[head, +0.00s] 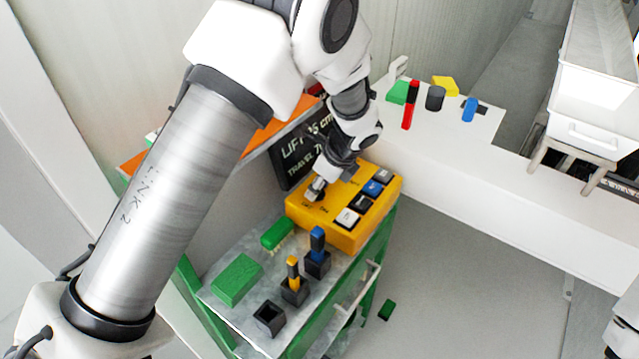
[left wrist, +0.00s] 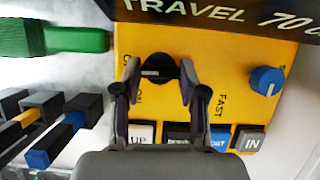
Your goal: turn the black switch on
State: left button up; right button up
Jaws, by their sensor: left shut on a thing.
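The black switch (left wrist: 158,68) is a round knob with a white pointer line on the yellow control box (head: 350,236). In the left wrist view its pointer lies roughly level, aimed left at a partly covered label; "ON" reads just below left. My left gripper (left wrist: 160,78) has one finger on each side of the knob and is shut on it. In the head view my left gripper (head: 318,186) reaches down to the left part of the box, and the arm partly hides the knob. My right gripper is not in view.
A blue knob (left wrist: 266,81) sits right of the switch, and a row of push buttons (head: 347,217) runs along the box's front. A black sign (head: 296,158) stands behind. Black holders with blue (head: 317,240) and yellow (head: 293,270) handles and green blocks (head: 237,280) are left of the box.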

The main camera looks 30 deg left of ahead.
pick_arm(q)
jog(key=shift+n+g+p, duration=0.5)
jog(key=shift+n+p, duration=0.4)
jog(key=shift+n, duration=0.3)
jog(key=n+g+p, duration=0.1)
jog(key=n, duration=0.1)
jog(key=shift+w+n, duration=0.1)
jog(key=shift+n, duration=0.3)
jog(key=n+g+h+p, duration=0.1)
jog(key=n, duration=0.2)
jog(key=shift+a, duration=0.1)
jog(key=shift+f+n+g+h+p, duration=0.15)
jog(key=shift+n+g+h+p, duration=0.25)
jog(key=shift+n, duration=1.3)
jog(key=o, duration=1.1)
jog(key=shift+o, duration=0.2)
jog(key=shift+a, duration=0.1)
jog(key=shift+w, duration=0.1)
